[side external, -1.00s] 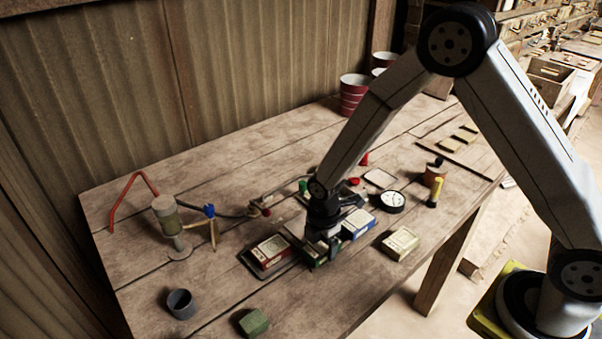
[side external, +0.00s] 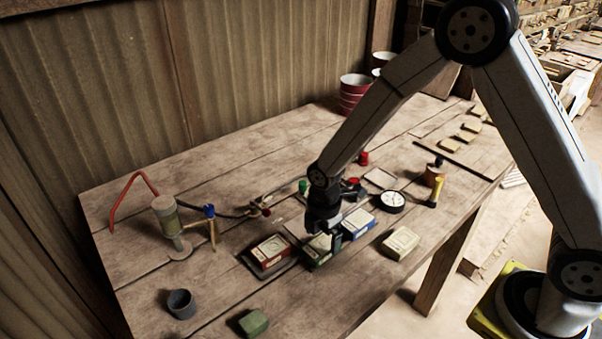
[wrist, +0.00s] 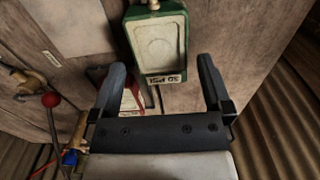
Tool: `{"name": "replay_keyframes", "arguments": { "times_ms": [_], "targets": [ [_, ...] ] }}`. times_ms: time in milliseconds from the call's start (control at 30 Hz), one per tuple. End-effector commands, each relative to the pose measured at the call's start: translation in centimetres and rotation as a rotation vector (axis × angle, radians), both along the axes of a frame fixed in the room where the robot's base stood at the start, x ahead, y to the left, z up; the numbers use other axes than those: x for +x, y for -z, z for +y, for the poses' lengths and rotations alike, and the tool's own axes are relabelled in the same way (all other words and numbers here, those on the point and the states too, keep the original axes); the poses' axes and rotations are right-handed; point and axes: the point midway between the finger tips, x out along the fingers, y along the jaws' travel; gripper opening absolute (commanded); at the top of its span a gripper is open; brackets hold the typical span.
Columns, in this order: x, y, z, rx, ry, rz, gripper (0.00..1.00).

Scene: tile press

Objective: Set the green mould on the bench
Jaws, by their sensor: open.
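The green mould (side external: 318,250) lies flat on the bench (side external: 225,285), between the red mould (side external: 270,250) and the blue mould (side external: 358,222). In the wrist view the green mould (wrist: 158,45) shows its pale face and green rim, with a dark-lettered label on its near end. My gripper (side external: 328,238) is just above the green mould, pointing down. In the wrist view my gripper (wrist: 162,75) has its fingers wide apart, with nothing held between them. The mould lies beyond the fingertips, clear of both fingers.
A cream block (side external: 400,243) and a round gauge (side external: 391,201) stand to the right. A green block (side external: 254,322) and a grey cup (side external: 181,303) are at the front left. A red-knobbed lever (wrist: 50,100) shows at left in the wrist view. The front bench has free room.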

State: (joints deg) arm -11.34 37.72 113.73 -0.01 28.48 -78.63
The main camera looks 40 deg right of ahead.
Motion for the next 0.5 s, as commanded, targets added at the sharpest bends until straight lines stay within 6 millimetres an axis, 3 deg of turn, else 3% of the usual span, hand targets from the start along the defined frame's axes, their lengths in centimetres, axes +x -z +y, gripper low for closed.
{"name": "replay_keyframes", "arguments": {
  "times_ms": [300, 500],
  "targets": [
    [0.0, -3.6, 0.0, 0.000, 0.000, -0.001, 1.00],
    [0.0, -4.6, 0.0, 0.000, 0.000, 0.000, 1.00]
  ]
}}
